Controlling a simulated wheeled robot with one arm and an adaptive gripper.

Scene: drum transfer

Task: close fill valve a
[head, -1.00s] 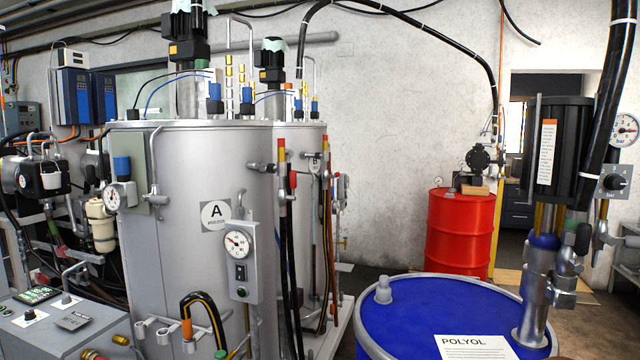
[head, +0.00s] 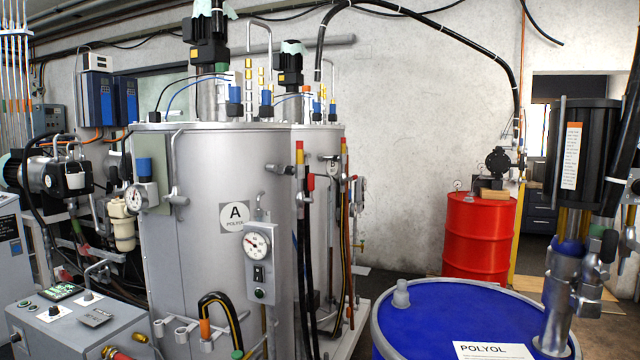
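Tank A (head: 235,165) is a tall grey steel cylinder marked "A POLYOL" at the centre of the head view. A small red handle (head: 310,183) sits on pipework at the tank's right side. A grey fitting (head: 279,169) juts out beside it, and a black hose with a red and yellow end (head: 299,155) hangs there. I cannot tell for sure which part is fill valve A, or whether it is open or closed. My gripper is not in view.
A blue drum labelled POLYOL (head: 440,312) with a black pump (head: 585,155) stands at the front right. A red drum (head: 478,238) is behind. A grey control console (head: 130,325) fills the lower left. Some floor shows between tank and drums.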

